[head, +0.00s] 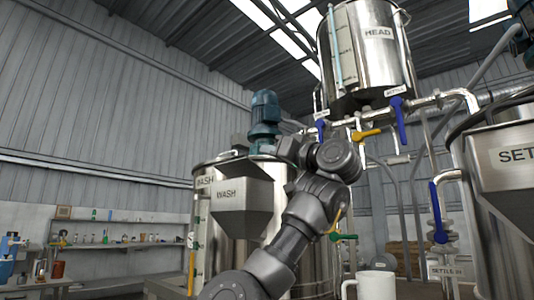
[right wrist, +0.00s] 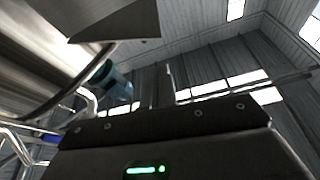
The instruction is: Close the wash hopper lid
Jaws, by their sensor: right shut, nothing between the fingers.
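The wash hopper (head: 238,205) is a grey metal funnel marked WASH on the front of the steel wash tank (head: 205,240). A grey piece (head: 240,141) shows above its top; I cannot tell whether this is the lid or how far it is open. My right arm rises in front of the tank, and my right gripper (head: 284,149) is at the upper right of the hopper, small and partly hidden by the wrist. It is shut and empty. In the right wrist view, a dark metal edge (right wrist: 112,22) hangs at the upper left. My left gripper is not in view.
A blue motor (head: 264,110) stands on the wash tank behind the gripper. The head tank (head: 368,50) hangs at the upper right, with pipes and blue-handled valves below. The settling tank (head: 505,165) stands at the right. A shelf with bottles (head: 110,243) is at the far left.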

